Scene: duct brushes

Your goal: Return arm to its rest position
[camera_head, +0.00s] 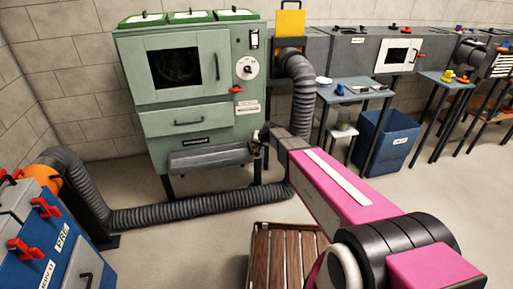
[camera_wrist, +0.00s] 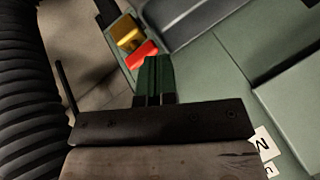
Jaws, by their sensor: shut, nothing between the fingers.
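My arm (camera_head: 345,195), pink with dark joints, reaches forward from the lower right toward the green cabinet (camera_head: 185,115). My gripper (camera_head: 262,138) is at the cabinet's lower right corner, near the right end of its grey tray (camera_head: 210,159). In the wrist view, its dark green fingers (camera_wrist: 153,75) are together, with nothing seen between them. Beyond the fingertips are a red piece (camera_wrist: 141,54) and a yellow piece (camera_wrist: 126,33). Green cabinet surfaces (camera_wrist: 210,80) lie close on the right. I cannot tell from the pictures whether the fingers touch anything.
A ribbed grey duct (camera_head: 200,207) runs along the floor, and another (camera_head: 300,90) hangs right of the cabinet. A slatted wooden pallet (camera_head: 285,255) lies in front. A blue cabinet (camera_head: 45,250) stands at left, a blue bin (camera_head: 385,140) and small tables at right. Floor is open at right.

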